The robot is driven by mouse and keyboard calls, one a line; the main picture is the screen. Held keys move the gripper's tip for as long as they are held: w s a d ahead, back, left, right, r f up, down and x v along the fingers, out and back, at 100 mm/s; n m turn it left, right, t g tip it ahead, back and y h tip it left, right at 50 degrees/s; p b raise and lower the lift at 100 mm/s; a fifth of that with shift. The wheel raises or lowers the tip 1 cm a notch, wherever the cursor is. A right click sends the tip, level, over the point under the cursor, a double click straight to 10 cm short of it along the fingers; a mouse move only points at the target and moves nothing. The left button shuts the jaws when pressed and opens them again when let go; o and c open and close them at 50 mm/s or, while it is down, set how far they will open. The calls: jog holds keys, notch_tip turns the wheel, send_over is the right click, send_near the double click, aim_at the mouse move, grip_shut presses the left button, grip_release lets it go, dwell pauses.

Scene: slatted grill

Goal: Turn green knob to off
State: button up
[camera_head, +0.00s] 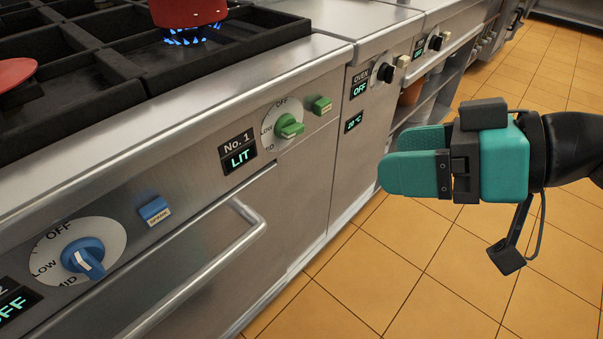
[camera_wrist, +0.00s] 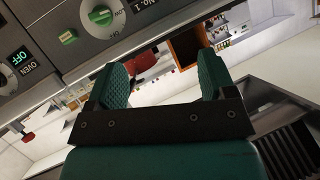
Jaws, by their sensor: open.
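The green knob (camera_head: 290,126) sits on a white dial on the stove's front panel, under the burner edge. The dial shows OFF at the top and LOW at the left; the exact pointer setting is hard to read. The display beside it (camera_head: 238,153) reads No. 1 LIT. The knob also shows at the top of the wrist view (camera_wrist: 103,16). My gripper (camera_head: 390,158) is open and empty, to the right of the knob and apart from the panel. In the wrist view its two teal fingers (camera_wrist: 163,80) stand wide apart with nothing between them.
A green button (camera_head: 321,105) is right of the knob. A blue knob (camera_head: 84,258) and blue spark button (camera_head: 154,210) are at left. A handle bar (camera_head: 205,268) juts out below. A red pot (camera_head: 187,10) stands over blue flames. Tiled floor is free at right.

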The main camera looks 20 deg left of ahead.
jog(key=w+a+f+t+y+b, duration=0.2)
jog(key=w+f+y+b, duration=0.15)
jog(key=f+b, duration=0.35)
jog(key=m+t+p, duration=0.2)
jog(key=t, duration=0.2)
send_near(297, 131)
jog(key=p+x, duration=0.4)
jog(key=x, duration=0.5)
jog(key=shift+w+a+p, duration=0.15)
jog(key=shift+a+p, duration=0.1)
jog(key=shift+p, duration=0.05)
jog(key=shift+c, duration=0.2)
jog(key=c, duration=0.9)
